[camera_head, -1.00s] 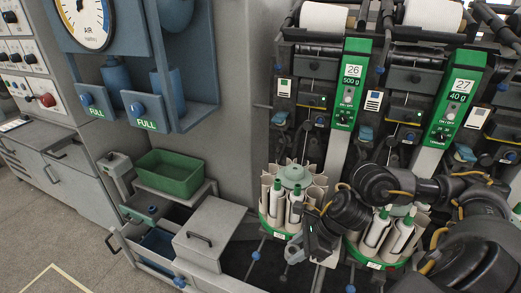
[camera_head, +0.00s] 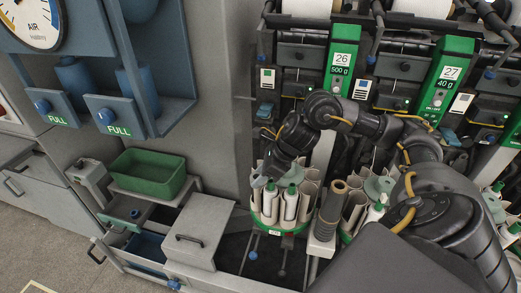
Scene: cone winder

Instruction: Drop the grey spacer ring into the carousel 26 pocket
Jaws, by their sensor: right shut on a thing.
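The carousel 26 (camera_head: 269,229), with a green rim, stands under the unit labelled 26 (camera_head: 343,60). Its pale pockets hold white bobbins with green tops (camera_head: 291,203). My right gripper (camera_head: 264,176) is low over the back-left part of this carousel, pointing down. It is shut on the grey spacer ring (camera_head: 258,181), which shows small and partly hidden at the fingertips. I cannot tell whether the ring is above a pocket or inside its mouth. My left gripper is out of view.
The carousel of unit 27 (camera_head: 451,62) is partly behind my arm. A green bin (camera_head: 148,173) and a grey lidded box (camera_head: 200,232) are at left.

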